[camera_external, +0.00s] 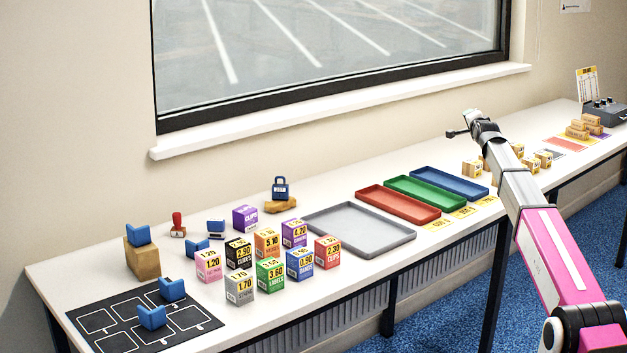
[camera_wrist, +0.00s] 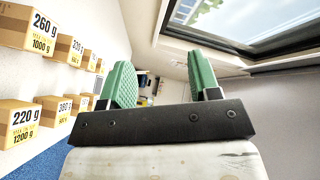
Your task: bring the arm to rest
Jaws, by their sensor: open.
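My arm reaches in from the right edge of the external view, over the bench. My gripper (camera_external: 462,131) is raised above the bench's back part, beyond the blue tray. In the wrist view my gripper (camera_wrist: 163,82) shows two green ribbed fingers standing well apart with nothing between them. It is open and empty. In the external view the fingertips are small and hard to make out.
The long white bench (camera_external: 330,285) carries a grey tray (camera_external: 358,238), red (camera_external: 397,205), green (camera_external: 425,195) and blue (camera_external: 450,184) trays, and several coloured price cartons. Brown weight-marked cartons (camera_wrist: 35,120) show left in the wrist view. A window (camera_external: 330,60) is behind.

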